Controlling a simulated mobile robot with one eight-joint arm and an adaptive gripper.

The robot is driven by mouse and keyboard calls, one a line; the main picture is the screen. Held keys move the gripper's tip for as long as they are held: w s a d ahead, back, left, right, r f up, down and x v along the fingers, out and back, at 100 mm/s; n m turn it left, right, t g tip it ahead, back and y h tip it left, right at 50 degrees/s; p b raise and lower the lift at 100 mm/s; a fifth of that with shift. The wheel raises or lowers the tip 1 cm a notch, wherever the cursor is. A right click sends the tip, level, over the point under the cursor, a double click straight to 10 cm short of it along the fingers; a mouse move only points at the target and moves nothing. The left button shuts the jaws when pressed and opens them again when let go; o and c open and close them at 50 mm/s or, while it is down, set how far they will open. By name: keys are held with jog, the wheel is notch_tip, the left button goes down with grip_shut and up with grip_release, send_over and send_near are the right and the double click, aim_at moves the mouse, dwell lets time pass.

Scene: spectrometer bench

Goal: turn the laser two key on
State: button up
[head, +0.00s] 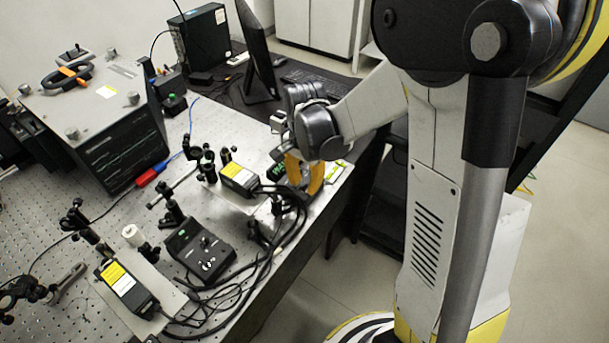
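A black laser control box (200,250) with a green display, knobs and a key area stands near the middle of the bench. A second control box (278,169) with a green display stands farther back, mostly hidden behind my gripper. I cannot read which box is laser two, and no key shows clearly. My gripper (305,182) has yellow fingers and points down at the second box, close to its front face. Its fingertips and any contact are too small and covered to make out.
Laser heads with yellow labels (122,284) (239,178) sit on metal plates beside the boxes. Loose black cables (262,262) run along the bench's front edge.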

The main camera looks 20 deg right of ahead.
aim_at(305, 184)
notch_tip(305, 184, up, 12)
dwell(0.4)
jog(key=shift+f, duration=0.1)
jog(key=s+a+n+t+b, duration=0.1)
jog(key=s+n+t+b, duration=0.2)
jog(key=s+n+t, duration=0.4)
jog(key=s+n, duration=0.4)
jog(key=s, duration=0.2)
jog(key=shift+a+r, duration=0.3)
jog(key=shift+r, duration=0.05)
